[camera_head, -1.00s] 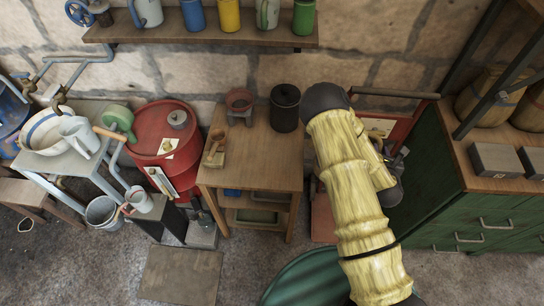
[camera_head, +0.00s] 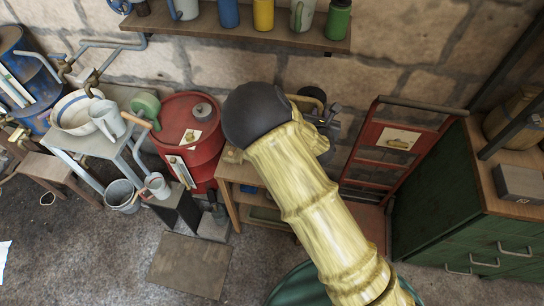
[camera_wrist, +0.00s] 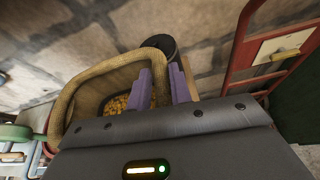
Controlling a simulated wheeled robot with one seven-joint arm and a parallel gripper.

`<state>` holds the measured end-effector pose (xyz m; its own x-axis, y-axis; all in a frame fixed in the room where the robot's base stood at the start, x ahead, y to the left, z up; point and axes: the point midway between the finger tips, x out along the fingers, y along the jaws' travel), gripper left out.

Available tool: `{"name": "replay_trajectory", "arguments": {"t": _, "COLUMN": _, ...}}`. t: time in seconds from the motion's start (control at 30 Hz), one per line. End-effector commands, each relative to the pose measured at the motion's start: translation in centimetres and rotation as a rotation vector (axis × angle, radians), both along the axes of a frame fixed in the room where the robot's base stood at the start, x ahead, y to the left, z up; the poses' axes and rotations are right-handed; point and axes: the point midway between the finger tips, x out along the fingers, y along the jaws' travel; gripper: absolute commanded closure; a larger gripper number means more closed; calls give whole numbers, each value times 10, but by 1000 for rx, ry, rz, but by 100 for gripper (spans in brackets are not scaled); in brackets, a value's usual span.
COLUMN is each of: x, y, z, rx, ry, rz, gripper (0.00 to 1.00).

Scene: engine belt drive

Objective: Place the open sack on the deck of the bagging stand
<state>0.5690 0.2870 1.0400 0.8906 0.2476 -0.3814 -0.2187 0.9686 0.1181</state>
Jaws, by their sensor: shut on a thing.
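My gripper (camera_wrist: 161,88) shows two purple fingers in the wrist view, shut on the thick tan rim of the open sack (camera_wrist: 88,78). The sack's mouth faces the camera, and yellow, grain-like contents show inside it. Its lower part is hidden. In the head view my yellow arm and its dark joint hide most of the sack. A red upright frame (camera_head: 350,165) with a paper label and a low deck (camera_head: 371,217) stands right of my arm. It looks like the bagging stand, but I cannot be sure. The sack is apart from that deck.
A wooden table (camera_head: 233,205) is partly behind my arm, with a dark pot (camera_wrist: 160,43) beyond the sack. A red drum (camera_head: 190,135) stands left and a green cabinet (camera_head: 440,205) right. Floor is open at front left.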

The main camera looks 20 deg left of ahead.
Motion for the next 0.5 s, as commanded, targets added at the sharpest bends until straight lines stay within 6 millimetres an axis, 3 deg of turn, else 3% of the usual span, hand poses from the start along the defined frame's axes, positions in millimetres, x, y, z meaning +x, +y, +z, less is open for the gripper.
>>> {"name": "replay_trajectory", "arguments": {"t": 0.13, "x": -2, "y": 10, "z": 7, "rx": 10, "ry": -8, "rz": 5, "gripper": 100}}
{"name": "replay_trajectory", "arguments": {"t": 0.5, "x": -2, "y": 11, "z": 6, "rx": 9, "ry": -8, "rz": 6, "gripper": 100}}
